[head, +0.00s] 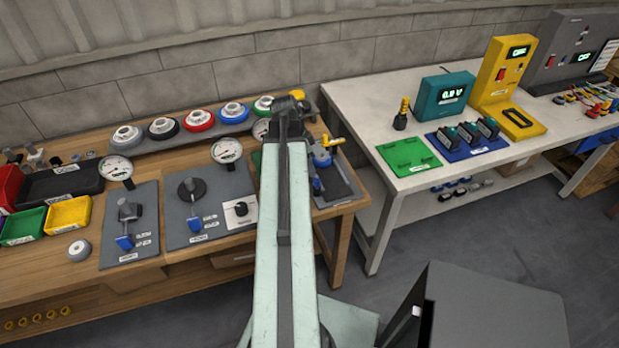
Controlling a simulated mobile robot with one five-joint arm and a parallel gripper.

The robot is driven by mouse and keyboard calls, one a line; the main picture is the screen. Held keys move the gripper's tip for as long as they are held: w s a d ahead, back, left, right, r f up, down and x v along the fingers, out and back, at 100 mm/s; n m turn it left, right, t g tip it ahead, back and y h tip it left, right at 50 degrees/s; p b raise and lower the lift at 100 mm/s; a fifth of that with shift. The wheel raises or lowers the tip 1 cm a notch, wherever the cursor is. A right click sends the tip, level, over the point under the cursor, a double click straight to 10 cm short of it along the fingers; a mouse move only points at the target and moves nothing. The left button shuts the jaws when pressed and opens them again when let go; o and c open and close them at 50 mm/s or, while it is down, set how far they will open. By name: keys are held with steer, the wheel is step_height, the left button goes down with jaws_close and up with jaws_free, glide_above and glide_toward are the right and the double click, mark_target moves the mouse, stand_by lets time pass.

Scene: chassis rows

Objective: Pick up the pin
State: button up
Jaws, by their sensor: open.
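I cannot make out with certainty which thing is the pin; it may be small or hidden behind my arm. My gripper (291,103) is at the far end of my raised arm, over the back right part of the wooden bench (170,262). It is open and I see nothing held in it. Its fingertips are small and dark here. Just right of my arm, a blue fixture with a yellow handle (333,142) stands on a grey plate (340,185), partly covered by the arm.
Two grey plates with gauges, a grey plate (145,225) and another (183,235), lie left of my arm. Coloured round pieces, including a red one (199,120), line the back. Bins stand at far left. A white table (365,115) with instruments is at right; floor shows between.

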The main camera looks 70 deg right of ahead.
steer(key=shift+x, duration=0.85)
steer(key=shift+w+r, duration=0.1)
steer(key=shift+r, duration=0.05)
jaws_close()
step_height(320, 180, up, 10)
steer(key=p, duration=1)
